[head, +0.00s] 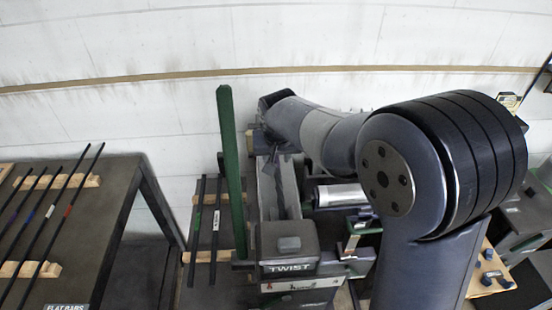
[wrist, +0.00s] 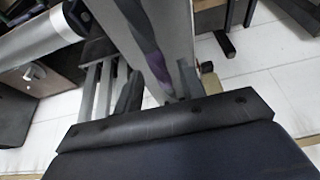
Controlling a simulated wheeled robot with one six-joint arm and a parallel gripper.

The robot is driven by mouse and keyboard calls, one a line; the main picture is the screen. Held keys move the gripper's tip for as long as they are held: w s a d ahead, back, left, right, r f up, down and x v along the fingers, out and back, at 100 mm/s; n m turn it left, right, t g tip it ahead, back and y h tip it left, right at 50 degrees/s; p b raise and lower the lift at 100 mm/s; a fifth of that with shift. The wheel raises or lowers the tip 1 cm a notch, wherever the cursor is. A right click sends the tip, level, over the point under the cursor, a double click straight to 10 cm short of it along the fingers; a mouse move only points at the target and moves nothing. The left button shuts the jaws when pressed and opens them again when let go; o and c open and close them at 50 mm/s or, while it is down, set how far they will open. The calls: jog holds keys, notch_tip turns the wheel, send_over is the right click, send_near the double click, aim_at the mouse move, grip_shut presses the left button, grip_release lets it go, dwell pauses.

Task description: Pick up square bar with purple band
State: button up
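A dark square bar with a purple band (wrist: 157,64) runs lengthwise in the wrist view, in front of a grey metal surface. My gripper (wrist: 158,72) has its two dark fingers apart, one on each side of the bar. Slim gaps seem to show between the fingers and the bar. In the head view my gripper (head: 276,148) is small and reaches down at the grey trough of the TWIST machine (head: 288,250). The purple band cannot be made out there, and my arm hides part of the area.
A dark table (head: 105,220) at left holds several thin bars on wooden blocks, labelled flat bars. A small rack (head: 208,200) holds more banded bars.

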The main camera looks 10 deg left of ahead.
jog(key=shift+c, duration=0.5)
grip_shut()
jog(key=shift+r, duration=0.1)
